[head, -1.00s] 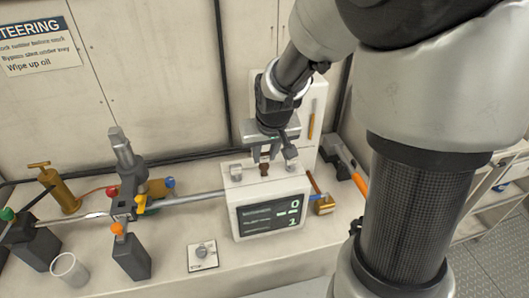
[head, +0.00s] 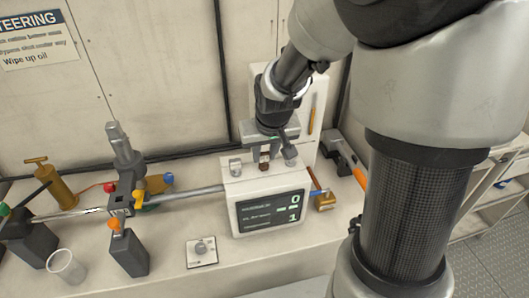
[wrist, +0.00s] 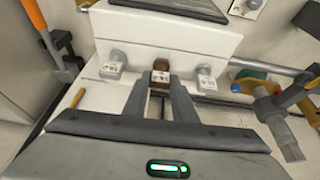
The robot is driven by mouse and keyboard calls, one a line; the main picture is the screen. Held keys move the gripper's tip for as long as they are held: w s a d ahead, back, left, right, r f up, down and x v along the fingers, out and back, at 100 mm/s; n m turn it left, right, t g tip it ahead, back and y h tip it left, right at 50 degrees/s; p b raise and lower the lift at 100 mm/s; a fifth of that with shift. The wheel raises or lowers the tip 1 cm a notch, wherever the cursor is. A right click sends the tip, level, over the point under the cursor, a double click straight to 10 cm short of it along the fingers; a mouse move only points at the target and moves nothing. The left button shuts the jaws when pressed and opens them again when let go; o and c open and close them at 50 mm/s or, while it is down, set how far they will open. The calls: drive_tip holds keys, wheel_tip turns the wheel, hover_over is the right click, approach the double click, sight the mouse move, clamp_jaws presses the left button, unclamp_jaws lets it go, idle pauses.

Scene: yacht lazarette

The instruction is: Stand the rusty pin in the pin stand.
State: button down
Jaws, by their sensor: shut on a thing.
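The rusty pin is a short brown piece with a pale label (wrist: 160,77). It shows between my fingertips in the wrist view and below my gripper in the head view (head: 264,165). My gripper (wrist: 162,92) is shut on it, above the top of the white box with a dark screen (head: 232,188). I cannot tell whether its lower end touches the box. Two grey labelled pieces stand on either side, left (wrist: 113,64) and right (wrist: 206,75) in the wrist view. I cannot tell for sure which thing is the pin stand; a small white plate with a grey knob (head: 203,259) lies in front.
Left of the box are a clamp rig with a long rod (head: 185,194), a black block (head: 130,255), a clear cup (head: 66,265) and a brass pump (head: 58,187). A brass padlock (head: 325,202) is at the right. The bench front is mostly clear.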

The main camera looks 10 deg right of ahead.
idle(0.4)
drive_tip(key=c, duration=1.4)
unclamp_jaws()
drive_tip(key=p+v, duration=0.2)
drive_tip(key=v, duration=1.5)
drive_tip(key=shift+s+r, duration=0.1)
drive_tip(key=shift+s, duration=0.05)
